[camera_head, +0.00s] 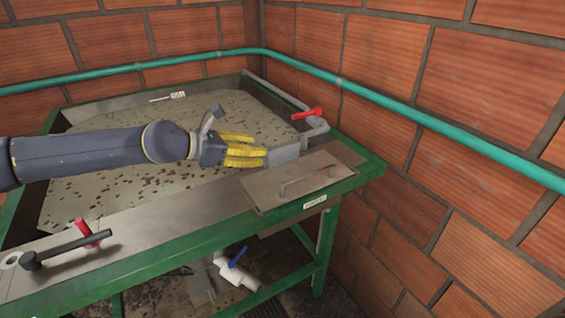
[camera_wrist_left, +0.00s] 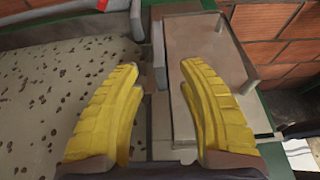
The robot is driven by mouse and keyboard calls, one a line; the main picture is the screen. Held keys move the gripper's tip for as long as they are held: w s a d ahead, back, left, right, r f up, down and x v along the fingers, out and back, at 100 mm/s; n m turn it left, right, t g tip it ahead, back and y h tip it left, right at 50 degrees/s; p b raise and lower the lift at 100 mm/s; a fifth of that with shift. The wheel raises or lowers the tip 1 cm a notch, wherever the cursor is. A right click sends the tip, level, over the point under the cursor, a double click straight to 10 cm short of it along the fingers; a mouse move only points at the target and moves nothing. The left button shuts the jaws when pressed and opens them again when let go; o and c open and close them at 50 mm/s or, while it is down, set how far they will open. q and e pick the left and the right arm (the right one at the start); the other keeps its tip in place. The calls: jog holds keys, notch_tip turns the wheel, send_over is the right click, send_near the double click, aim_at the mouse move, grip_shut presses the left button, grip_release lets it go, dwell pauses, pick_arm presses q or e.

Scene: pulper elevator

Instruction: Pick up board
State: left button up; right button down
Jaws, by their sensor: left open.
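A flat brown-grey board (camera_head: 285,188) with a bar handle (camera_head: 307,180) lies on the near right corner of the green-framed table. The board also shows in the left wrist view (camera_wrist_left: 205,45), right of centre and partly behind a finger. My left gripper (camera_head: 262,156) has yellow fingers and sits just beyond the board's far left side, close to a small grey upright block (camera_head: 284,151). In the left wrist view, the gripper (camera_wrist_left: 161,68) is open, its fingers spread with nothing held between them. I see no right gripper.
The green table (camera_head: 375,168) holds a basin of speckled pale material (camera_head: 130,185). A red valve handle (camera_head: 308,113) stands behind the board; black and red levers (camera_head: 65,246) are at front left. Brick walls (camera_head: 440,75) with a teal pipe (camera_head: 430,130) close off the back and right.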

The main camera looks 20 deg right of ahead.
aim_at(279, 151)
pick_arm(q)
jog(key=shift+x, duration=4.2)
jog(key=shift+w+r, duration=0.1)
grip_shut()
